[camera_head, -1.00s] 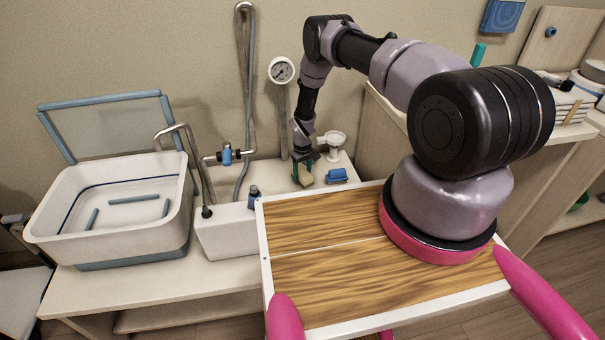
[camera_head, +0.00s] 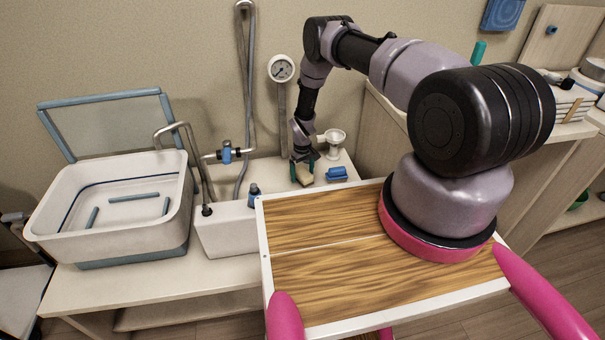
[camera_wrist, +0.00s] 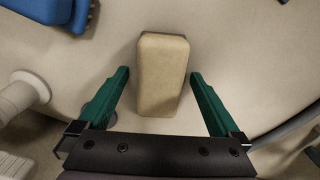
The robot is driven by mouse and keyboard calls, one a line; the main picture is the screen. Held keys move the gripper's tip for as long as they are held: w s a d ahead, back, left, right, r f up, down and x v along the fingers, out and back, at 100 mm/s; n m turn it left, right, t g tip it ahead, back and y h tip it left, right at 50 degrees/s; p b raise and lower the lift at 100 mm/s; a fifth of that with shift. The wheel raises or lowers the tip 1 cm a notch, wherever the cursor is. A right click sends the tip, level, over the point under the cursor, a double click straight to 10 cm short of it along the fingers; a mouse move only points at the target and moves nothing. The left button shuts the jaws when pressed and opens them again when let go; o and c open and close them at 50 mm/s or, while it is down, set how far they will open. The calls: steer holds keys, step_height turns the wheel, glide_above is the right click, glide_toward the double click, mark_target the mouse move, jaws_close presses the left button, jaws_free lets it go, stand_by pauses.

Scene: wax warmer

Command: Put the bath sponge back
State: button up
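The bath sponge (camera_wrist: 162,75) is a tan block lying on the pale counter in the wrist view. It also shows small in the head view (camera_head: 304,181), partly hidden by my gripper. My gripper (camera_wrist: 160,74) is open, with one green finger on each side of the sponge. A gap shows between each finger and the sponge, so neither finger touches it. In the head view my gripper (camera_head: 303,172) is low over the counter, right of the white basin.
A blue object (camera_head: 337,174) and a white pedestal cup (camera_head: 334,141) stand close to the right of my gripper. A white tub (camera_head: 70,240) stands further left.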

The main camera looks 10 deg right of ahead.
steer(key=shift+r, duration=0.1)
stand_by(0.4)
steer(key=shift+r, duration=3.95)
